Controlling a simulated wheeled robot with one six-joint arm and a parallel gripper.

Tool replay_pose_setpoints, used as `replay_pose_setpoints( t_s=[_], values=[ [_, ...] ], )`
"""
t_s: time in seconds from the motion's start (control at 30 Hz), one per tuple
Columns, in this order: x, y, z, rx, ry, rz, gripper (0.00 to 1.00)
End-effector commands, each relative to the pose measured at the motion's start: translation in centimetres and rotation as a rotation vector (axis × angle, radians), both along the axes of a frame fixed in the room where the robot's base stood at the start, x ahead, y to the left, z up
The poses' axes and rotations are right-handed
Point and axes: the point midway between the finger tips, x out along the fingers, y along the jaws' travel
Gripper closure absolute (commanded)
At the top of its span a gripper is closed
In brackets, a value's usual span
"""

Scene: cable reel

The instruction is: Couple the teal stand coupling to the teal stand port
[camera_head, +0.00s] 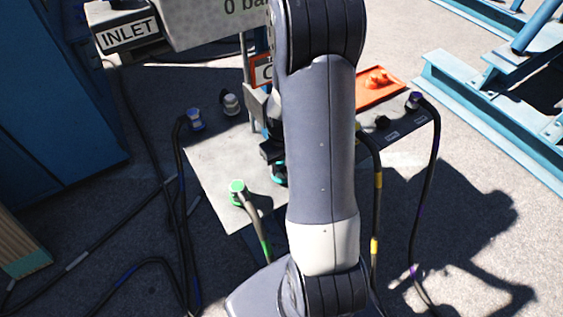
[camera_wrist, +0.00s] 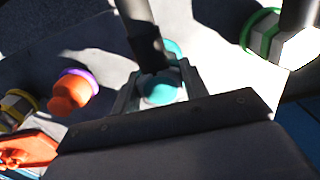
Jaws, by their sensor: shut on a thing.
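My gripper (camera_wrist: 158,92) is shut on the teal stand coupling (camera_wrist: 162,90), with a finger on each side of it in the wrist view. A dark hose runs up from the coupling. A second patch of teal (camera_wrist: 173,47) shows just beyond the coupling; I cannot tell whether it is the port or part of the coupling. In the head view my gripper (camera_head: 268,152) is mostly behind my arm, with a bit of teal (camera_head: 279,173) below it. The teal stand port is not clearly visible, and I cannot tell whether the coupling is seated.
A green coupling (camera_head: 237,188) sits on the panel (camera_head: 210,165) left of my gripper. A blue-ringed coupling (camera_head: 194,120) and a grey port (camera_head: 230,103) are behind. An orange tray (camera_head: 368,97) lies right. Hoses hang on both sides. An orange cap (camera_wrist: 68,92) has a purple ring.

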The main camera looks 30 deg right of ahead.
Motion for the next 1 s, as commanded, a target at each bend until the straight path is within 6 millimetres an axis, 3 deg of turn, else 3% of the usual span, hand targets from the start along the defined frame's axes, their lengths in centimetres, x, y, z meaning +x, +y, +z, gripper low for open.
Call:
replay_pose_setpoints(
  t_s=[0.93,0.97,1.0],
  values=[
    [0.0,0.0,-1.0,0.000,-0.001,0.000,0.86],
    [0.0,0.0,-0.9,0.000,-0.001,0.000,0.56],
    [0.0,0.0,-0.8,0.000,-0.001,0.000,0.53]
  ],
)
